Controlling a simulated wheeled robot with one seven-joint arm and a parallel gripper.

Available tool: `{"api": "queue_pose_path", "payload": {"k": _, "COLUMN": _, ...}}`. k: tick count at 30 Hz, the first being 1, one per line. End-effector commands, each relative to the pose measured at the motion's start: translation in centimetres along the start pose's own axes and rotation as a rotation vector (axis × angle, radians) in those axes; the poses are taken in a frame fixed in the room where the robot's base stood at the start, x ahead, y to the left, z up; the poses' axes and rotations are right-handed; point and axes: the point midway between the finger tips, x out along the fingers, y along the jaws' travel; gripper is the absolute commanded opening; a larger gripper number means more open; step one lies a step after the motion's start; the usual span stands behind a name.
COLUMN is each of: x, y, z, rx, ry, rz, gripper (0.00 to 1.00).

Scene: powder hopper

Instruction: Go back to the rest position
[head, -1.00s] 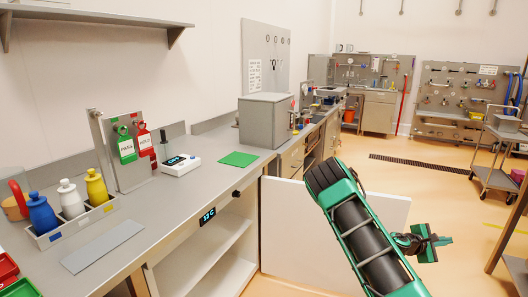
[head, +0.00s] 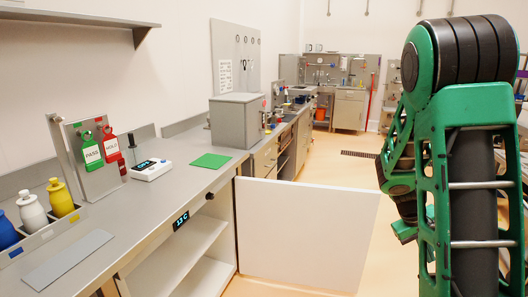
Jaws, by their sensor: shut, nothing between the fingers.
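My green and black arm stands folded upright at the right of the head view, close to the camera. My gripper (head: 405,231) shows only in part, low behind the arm's left edge. It is shut and holds nothing. The arm's own links hide the rest of it. It is over the floor, right of the open white cabinet door (head: 305,232), and apart from the bench.
A long grey bench (head: 125,225) runs along the left wall. It bears bottles, PASS and HOLD tags, a white scale (head: 151,169), a green mat (head: 211,160) and a grey box (head: 236,122). The open door stands out into the aisle. Floor beyond is clear.

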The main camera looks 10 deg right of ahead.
Motion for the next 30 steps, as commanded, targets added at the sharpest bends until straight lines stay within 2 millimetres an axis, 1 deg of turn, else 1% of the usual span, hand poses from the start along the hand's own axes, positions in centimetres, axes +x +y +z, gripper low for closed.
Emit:
{"api": "queue_pose_path", "payload": {"k": 1, "x": -1.1, "y": -0.3, "z": 1.0, "rx": 0.031, "ry": 0.005, "rz": -0.041, "gripper": 0.00}}
{"api": "queue_pose_path", "payload": {"k": 3, "x": -2.5, "y": -1.0, "z": 2.4, "rx": 0.069, "ry": 0.002, "rz": -0.096, "gripper": 0.00}}
{"api": "queue_pose_path", "payload": {"k": 11, "x": -7.7, "y": -3.6, "z": 8.1, "rx": 0.183, "ry": -0.009, "rz": -0.282, "gripper": 0.00}}
{"api": "queue_pose_path", "payload": {"k": 18, "x": -12.2, "y": -5.9, "z": 13.8, "rx": 0.256, "ry": -0.024, "rz": -0.420, "gripper": 0.00}}
{"api": "queue_pose_path", "payload": {"k": 24, "x": -14.9, "y": -7.6, "z": 18.4, "rx": 0.294, "ry": -0.040, "rz": -0.498, "gripper": 0.00}}
{"api": "queue_pose_path", "payload": {"k": 27, "x": -15.8, "y": -8.2, "z": 20.0, "rx": 0.304, "ry": -0.046, "rz": -0.520, "gripper": 0.00}}
{"api": "queue_pose_path", "payload": {"k": 30, "x": -16.2, "y": -8.6, "z": 21.0, "rx": 0.310, "ry": -0.053, "rz": -0.532, "gripper": 0.00}}
